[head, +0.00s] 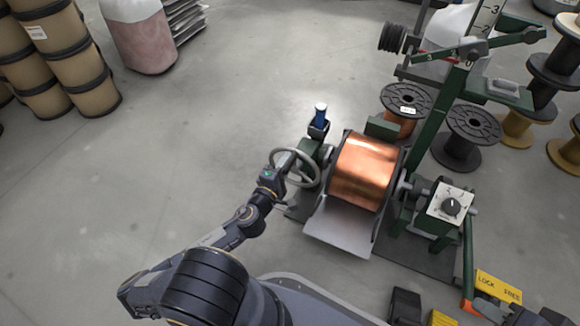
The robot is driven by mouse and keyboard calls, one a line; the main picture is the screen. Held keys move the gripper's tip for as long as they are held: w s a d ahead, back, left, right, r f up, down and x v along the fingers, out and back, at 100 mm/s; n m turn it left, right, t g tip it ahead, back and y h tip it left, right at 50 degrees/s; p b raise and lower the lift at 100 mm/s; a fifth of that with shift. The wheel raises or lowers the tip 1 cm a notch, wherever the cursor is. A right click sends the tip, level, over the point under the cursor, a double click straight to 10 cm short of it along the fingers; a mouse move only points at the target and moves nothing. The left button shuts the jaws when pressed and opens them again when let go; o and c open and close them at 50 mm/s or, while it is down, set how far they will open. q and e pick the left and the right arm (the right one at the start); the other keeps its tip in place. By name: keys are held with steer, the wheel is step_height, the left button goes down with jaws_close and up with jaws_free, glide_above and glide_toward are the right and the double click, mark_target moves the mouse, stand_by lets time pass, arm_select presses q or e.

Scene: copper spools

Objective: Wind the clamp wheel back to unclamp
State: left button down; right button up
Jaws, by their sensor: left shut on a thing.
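The grey clamp wheel (309,157) is a spoked handwheel on the left side of the winding machine. My left gripper (284,172) is shut on the near-left part of its rim and hides that part. A full copper spool (364,172) sits in the machine to the right of the wheel, between the clamp side and the drive side. I cannot read from this view how tight the clamp is.
A grey sloped plate (340,228) lies in front of the spool. A dial box (450,204) stands at right, above a yellow LOCK/FREE plate (497,287). Black spools (472,122) stand behind right.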

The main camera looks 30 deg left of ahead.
arm_select(q)
steer(key=shift+a+r, duration=0.1)
steer(key=shift+a, duration=0.05)
steer(key=c, duration=1.2)
jaws_free()
steer(key=s, duration=0.7)
steer(key=shift+s+d, duration=0.35)
steer(key=shift+s, duration=0.05)
